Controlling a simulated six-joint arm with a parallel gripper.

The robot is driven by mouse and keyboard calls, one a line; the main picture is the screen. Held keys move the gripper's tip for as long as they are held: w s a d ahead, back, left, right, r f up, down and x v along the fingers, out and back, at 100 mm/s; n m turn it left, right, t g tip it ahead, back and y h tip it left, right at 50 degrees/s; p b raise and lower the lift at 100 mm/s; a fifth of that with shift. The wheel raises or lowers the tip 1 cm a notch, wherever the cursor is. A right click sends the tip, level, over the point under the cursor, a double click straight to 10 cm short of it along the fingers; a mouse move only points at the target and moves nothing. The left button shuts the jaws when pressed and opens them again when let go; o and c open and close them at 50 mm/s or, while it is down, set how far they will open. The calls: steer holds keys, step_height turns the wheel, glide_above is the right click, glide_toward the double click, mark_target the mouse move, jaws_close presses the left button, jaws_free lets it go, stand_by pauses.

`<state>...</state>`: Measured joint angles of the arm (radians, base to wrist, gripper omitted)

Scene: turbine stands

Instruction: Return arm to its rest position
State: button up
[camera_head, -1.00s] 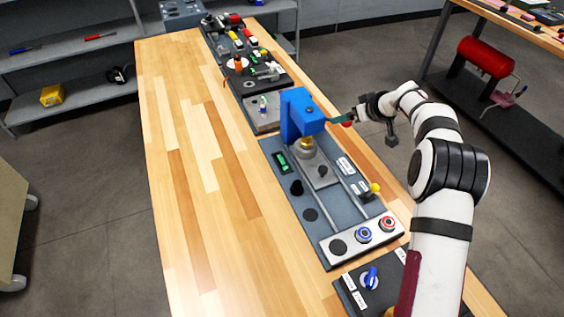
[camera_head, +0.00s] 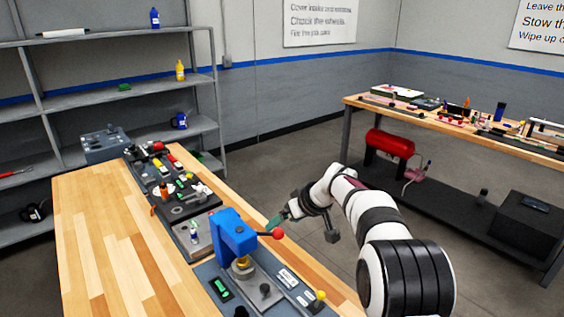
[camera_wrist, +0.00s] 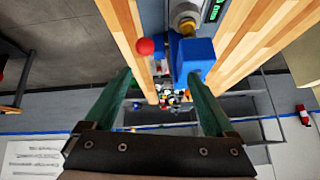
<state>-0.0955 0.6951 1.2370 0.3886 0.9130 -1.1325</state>
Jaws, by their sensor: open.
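My white and black arm (camera_head: 375,215) reaches in from the right side of the bench. My gripper (camera_head: 275,223) has green fingers and is beside the blue press (camera_head: 232,236), close to its red ball knob (camera_head: 278,233). In the wrist view my gripper (camera_wrist: 159,76) is open, its two fingers wide apart with nothing held between them. The blue press (camera_wrist: 196,55) and the red knob (camera_wrist: 145,47) lie beyond the fingers in that view. I cannot tell whether a finger touches the knob.
The wooden bench (camera_head: 95,240) is clear on its left half. Several small fixtures (camera_head: 180,195) and a grey box (camera_head: 105,144) stand behind the press. A second bench (camera_head: 440,118) with a red tank (camera_head: 389,143) below stands at the right. Grey shelves (camera_head: 130,95) are behind.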

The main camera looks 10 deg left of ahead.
steer(key=s+d+r+m+g+h, duration=0.1)
steer(key=s+d+r+m, duration=0.1)
steer(key=s, duration=0.6)
steer(key=s+d+r+m+g, duration=0.1)
steer(key=s+d+m, duration=0.2)
steer(key=s, duration=0.6)
steer(key=s+d+r+m+g+h, duration=0.1)
steer(key=s+d+r+m, duration=0.1)
steer(key=s, duration=0.6)
steer(key=s+d+f+m+g+h, duration=0.1)
steer(key=s+d+f+m, duration=0.1)
steer(key=s, duration=0.8)
steer(key=s+d+f+m+g, duration=0.1)
steer(key=s+d+f+m, duration=0.1)
steer(key=s, duration=0.8)
steer(key=shift+d+f+m+h, duration=0.25)
steer(key=shift+f+m+h, duration=0.15)
steer(key=shift+f+m, duration=0.45)
